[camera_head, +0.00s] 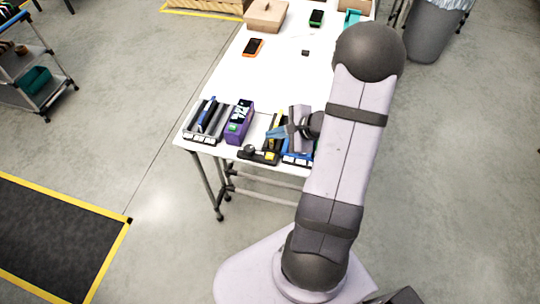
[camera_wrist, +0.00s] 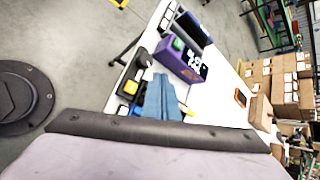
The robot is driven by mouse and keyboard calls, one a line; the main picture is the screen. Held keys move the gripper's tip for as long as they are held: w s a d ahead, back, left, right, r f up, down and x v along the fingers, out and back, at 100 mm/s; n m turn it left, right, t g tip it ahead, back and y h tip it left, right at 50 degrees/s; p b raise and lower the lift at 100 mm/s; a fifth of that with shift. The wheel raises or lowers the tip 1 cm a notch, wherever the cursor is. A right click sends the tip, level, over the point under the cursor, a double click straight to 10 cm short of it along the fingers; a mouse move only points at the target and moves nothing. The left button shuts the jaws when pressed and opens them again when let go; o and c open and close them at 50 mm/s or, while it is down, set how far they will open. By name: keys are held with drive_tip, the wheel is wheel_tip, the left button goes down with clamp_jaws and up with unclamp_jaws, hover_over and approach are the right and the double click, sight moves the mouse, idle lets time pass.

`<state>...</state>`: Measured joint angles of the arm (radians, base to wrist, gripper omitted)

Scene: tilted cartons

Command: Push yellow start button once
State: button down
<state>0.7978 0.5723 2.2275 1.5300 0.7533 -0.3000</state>
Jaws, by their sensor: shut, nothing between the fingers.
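A low black control box (camera_wrist: 124,100) sits at the table's near edge. The yellow button (camera_wrist: 131,87) is on its top, and also shows small in the head view (camera_head: 270,156). My gripper (camera_head: 271,132), with blue fingers, is shut and empty. In the head view it is just above and right of the button in the picture. In the wrist view the fingers (camera_wrist: 161,80) are right of the yellow button and point past it. I see no contact, but the exact height of the fingertips is hard to judge.
A purple device with a display and green button (camera_head: 239,122) stands left of my gripper, close by. A grey rack with a blue part (camera_head: 206,121) is farther left. An orange device (camera_head: 253,47) and a tan box (camera_head: 267,16) are farther back. The table's middle (camera_head: 265,80) is clear.

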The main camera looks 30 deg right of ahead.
drive_tip(key=b, duration=0.4)
hover_over(273, 157)
wheel_tip(273, 157, down, 6)
drive_tip(key=shift+f, duration=0.1)
drive_tip(key=shift+f+b, duration=0.85)
drive_tip(key=shift+b, duration=0.1)
drive_tip(key=shift+f+b, duration=0.85)
drive_tip(key=shift+b, duration=0.4)
idle(1.9)
drive_tip(key=shift+r, duration=0.15)
drive_tip(key=shift+r+p, duration=0.55)
drive_tip(key=shift+r, duration=0.2)
drive_tip(key=shift+r, duration=0.15)
drive_tip(key=shift+r+p, duration=1.75)
drive_tip(key=shift+r, duration=0.65)
